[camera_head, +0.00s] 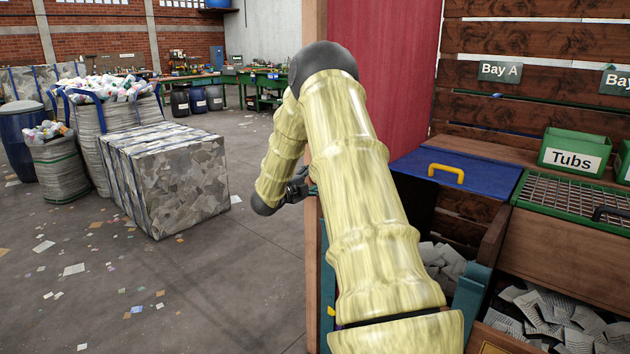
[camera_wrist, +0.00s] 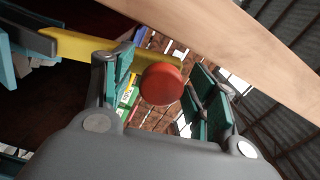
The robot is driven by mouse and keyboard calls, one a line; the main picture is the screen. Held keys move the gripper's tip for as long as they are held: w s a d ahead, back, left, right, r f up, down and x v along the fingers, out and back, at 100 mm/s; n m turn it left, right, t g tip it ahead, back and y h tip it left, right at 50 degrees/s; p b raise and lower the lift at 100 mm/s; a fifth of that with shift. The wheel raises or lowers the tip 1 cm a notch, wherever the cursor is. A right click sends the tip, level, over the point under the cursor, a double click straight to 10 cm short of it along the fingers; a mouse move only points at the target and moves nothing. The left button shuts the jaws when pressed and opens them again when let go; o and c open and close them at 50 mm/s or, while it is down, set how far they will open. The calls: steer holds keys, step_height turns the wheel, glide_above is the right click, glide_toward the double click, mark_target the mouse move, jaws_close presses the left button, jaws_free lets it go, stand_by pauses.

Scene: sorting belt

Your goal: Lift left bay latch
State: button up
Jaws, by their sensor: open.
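A yellow bar (camera_wrist: 75,46) that looks like the latch enters the wrist view from the upper left. A round red knob (camera_wrist: 161,84) shows at its right end. My gripper (camera_wrist: 166,66) is open, with its green finger pads on either side of the knob. The knob appears between the pads; I cannot tell whether either pad touches it. The latch is not clearly visible there.
A pale wooden beam (camera_wrist: 235,35) crosses close above the fingers. The left bay has a blue lid (camera_head: 455,171) with a yellow handle (camera_head: 446,172), under a Bay A sign (camera_head: 500,72). A paper bale (camera_head: 165,180) stands left; the floor between is open.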

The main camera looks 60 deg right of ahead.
steer(key=shift+a+r, duration=0.1)
steer(key=w+a, duration=0.2)
steer(key=a, duration=0.9)
steer(key=shift+a, duration=0.3)
steer(key=w+a+f+n+t+y+p, duration=0.1)
steer(key=w+a+f+n+t+y, duration=0.1)
steer(key=a+f+n+t, duration=0.35)
steer(key=w+a+f+n+t+y, duration=0.25)
steer(key=a+f+n, duration=0.45)
steer(key=a+f, duration=0.35)
steer(key=w+a+f+n+t+y+p, duration=0.1)
steer(key=a+f+n+t+y, duration=0.2)
steer(key=a+f+n, duration=0.5)
steer(key=s+a+f+n+g+y+p, duration=0.15)
steer(key=s+a+f+n+y, duration=0.3)
steer(key=s+a+f, duration=0.55)
steer(key=s+a+f+n+g+y, duration=0.25)
steer(key=s+a+f+n, duration=0.25)
steer(key=s+a+f, duration=0.5)
steer(key=s+a+n+g+y, duration=0.3)
steer(key=s+a+n, duration=0.2)
steer(key=s+a, duration=0.7)
steer(key=s, duration=0.4)
steer(key=shift+s+a+f+n+g+p, duration=0.2)
steer(key=shift+a+n+g+p, duration=0.1)
steer(key=shift+g, duration=0.1)
